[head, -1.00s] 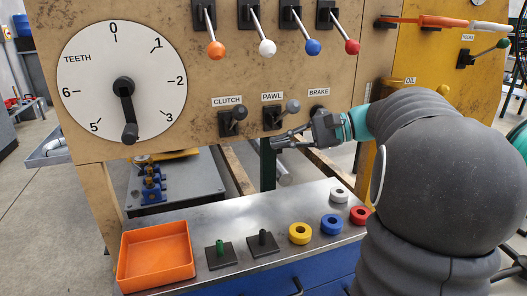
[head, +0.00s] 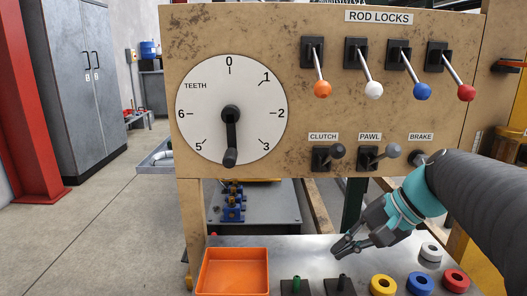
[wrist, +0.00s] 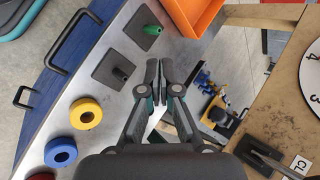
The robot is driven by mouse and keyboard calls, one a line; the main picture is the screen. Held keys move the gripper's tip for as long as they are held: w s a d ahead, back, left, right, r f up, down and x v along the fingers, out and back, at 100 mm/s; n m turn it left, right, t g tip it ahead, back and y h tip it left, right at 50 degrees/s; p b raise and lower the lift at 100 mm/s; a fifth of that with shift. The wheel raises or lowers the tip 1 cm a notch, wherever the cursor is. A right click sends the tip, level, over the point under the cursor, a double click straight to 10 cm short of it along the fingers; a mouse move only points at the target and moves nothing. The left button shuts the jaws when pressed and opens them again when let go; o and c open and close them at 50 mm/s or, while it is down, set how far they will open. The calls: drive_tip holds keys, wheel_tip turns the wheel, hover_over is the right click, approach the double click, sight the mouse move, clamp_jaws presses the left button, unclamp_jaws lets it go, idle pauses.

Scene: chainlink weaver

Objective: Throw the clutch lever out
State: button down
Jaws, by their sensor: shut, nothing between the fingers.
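The clutch lever (head: 337,151) is a short dark lever with a round dark knob on a black plate, under the CLUTCH label (head: 323,136) on the tan panel. Its knob points to the right and toward me in the head view. In the wrist view the clutch lever (wrist: 265,158) shows at the lower right, beside a partly cut-off label. My gripper (head: 343,248) is shut and empty. It is below the clutch lever and apart from it, in front of the panel above the steel bench. In the wrist view my gripper (wrist: 153,75) points along the bench.
The grey-knobbed pawl lever (head: 392,151) is right of the clutch, and the brake lever (head: 419,159) is partly behind my arm. Rod-lock levers (head: 373,90) hang above. The dial (head: 197,120) is left. An orange tray (head: 235,250), pegs and coloured rings (head: 383,284) are on the bench.

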drive_tip(key=s+f+n+t+h, duration=0.2)
drive_tip(key=s+f+n+h, duration=0.5)
drive_tip(key=s, duration=0.4)
drive_tip(key=shift+s+d+f+n+t, duration=0.2)
drive_tip(key=shift+f+n+t, duration=0.1)
drive_tip(key=shift+f, duration=0.55)
